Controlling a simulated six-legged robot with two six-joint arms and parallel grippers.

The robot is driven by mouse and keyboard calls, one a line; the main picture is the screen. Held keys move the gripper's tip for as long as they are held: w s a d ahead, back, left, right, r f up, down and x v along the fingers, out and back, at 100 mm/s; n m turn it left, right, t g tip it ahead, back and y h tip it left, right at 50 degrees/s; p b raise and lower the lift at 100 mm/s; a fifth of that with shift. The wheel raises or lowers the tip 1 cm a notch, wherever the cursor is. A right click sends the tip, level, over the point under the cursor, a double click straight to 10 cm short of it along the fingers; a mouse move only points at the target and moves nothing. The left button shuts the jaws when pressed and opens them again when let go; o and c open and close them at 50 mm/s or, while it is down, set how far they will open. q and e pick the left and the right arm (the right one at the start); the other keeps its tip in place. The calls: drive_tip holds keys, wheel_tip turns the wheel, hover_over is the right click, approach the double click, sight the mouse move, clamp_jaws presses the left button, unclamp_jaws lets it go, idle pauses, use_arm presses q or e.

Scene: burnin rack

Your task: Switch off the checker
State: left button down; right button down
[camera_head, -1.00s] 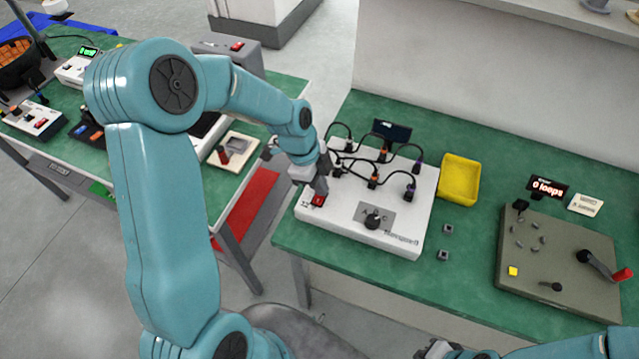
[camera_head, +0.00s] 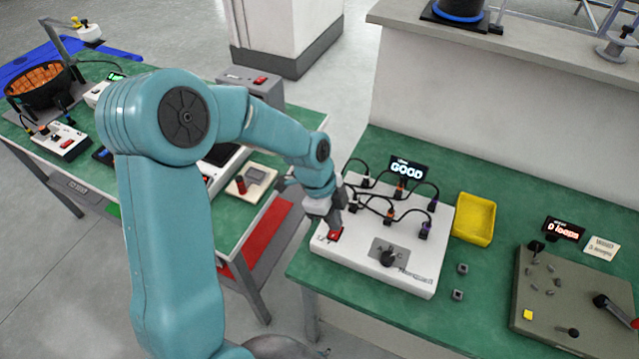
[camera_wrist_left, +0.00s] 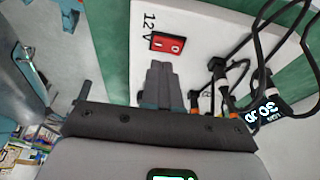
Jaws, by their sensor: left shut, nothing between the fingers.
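The switch also shows in the left wrist view (camera_wrist_left: 167,43), beside the printed "12 V". A small display (camera_head: 408,170) behind the box reads "GOOD". My left gripper (camera_head: 333,226) is shut and empty, its fingertips right at the switch. In the left wrist view the closed fingers (camera_wrist_left: 161,72) end just short of the switch; contact cannot be told. My right gripper is not seen.
A yellow tray (camera_head: 474,219) and two small grey cubes (camera_head: 459,281) lie right of the checker. Further right is a grey-green board (camera_head: 545,310) with a lever and a "0 loops" display (camera_head: 564,229). Another green table (camera_head: 275,205) stands at left, with a floor gap between.

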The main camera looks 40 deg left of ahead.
use_arm(q)
drive_tip(key=w+v, duration=0.1)
drive_tip(key=v, duration=1)
drive_tip(key=shift+s+d+b, duration=0.2)
drive_tip(key=shift+s+b, duration=0.1)
drive_tip(key=shift+b, duration=0.05)
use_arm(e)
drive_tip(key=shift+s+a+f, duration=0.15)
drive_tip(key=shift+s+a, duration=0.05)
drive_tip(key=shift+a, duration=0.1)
use_arm(q)
drive_tip(key=shift+a+r, duration=0.15)
drive_tip(key=shift+a, duration=0.05)
